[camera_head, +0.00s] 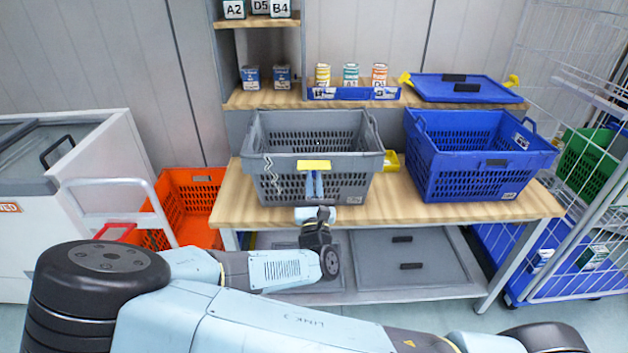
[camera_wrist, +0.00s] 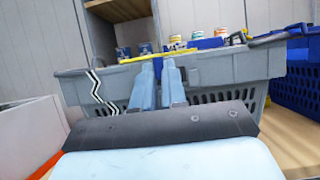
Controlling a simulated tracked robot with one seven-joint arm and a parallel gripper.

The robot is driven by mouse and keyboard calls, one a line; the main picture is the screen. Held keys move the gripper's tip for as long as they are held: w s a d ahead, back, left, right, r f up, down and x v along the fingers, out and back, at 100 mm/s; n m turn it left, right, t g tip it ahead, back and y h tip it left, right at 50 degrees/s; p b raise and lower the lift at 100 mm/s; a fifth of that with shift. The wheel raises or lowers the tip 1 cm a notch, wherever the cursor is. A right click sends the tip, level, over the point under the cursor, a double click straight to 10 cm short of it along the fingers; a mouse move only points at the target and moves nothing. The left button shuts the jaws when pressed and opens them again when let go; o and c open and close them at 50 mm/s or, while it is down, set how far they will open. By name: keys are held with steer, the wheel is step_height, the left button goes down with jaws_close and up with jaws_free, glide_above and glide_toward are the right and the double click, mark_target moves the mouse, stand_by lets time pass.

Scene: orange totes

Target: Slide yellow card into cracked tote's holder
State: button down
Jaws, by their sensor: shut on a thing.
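The grey tote (camera_head: 350,180) stands on the wooden bench, with a black-and-white zigzag crack on the left of its front wall; the crack (camera_wrist: 95,90) is clear in the wrist view. The yellow card (camera_head: 313,165) lies across the tips of my gripper (camera_head: 314,184), in front of the tote's upper front wall. In the wrist view the card (camera_wrist: 140,58) shows nearly edge-on as a thin yellow strip near the tote's rim. My gripper (camera_wrist: 158,70) is shut on it. The tote's holder is mostly hidden behind the card and fingers. I cannot tell whether card and holder touch.
A blue tote (camera_head: 455,180) with a dark holder stands to the right on the bench (camera_head: 400,205). A yellow object (camera_head: 391,162) lies between the totes. A shelf behind carries cans and a blue lid (camera_head: 465,88). An orange tote (camera_head: 190,215) stands left of the bench.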

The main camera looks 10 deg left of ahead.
steer(key=shift+s, duration=0.15)
steer(key=c, duration=1.1)
jaws_free()
steer(key=v, duration=1.3)
steer(key=shift+s+d+f, duration=0.15)
steer(key=shift+s, duration=0.2)
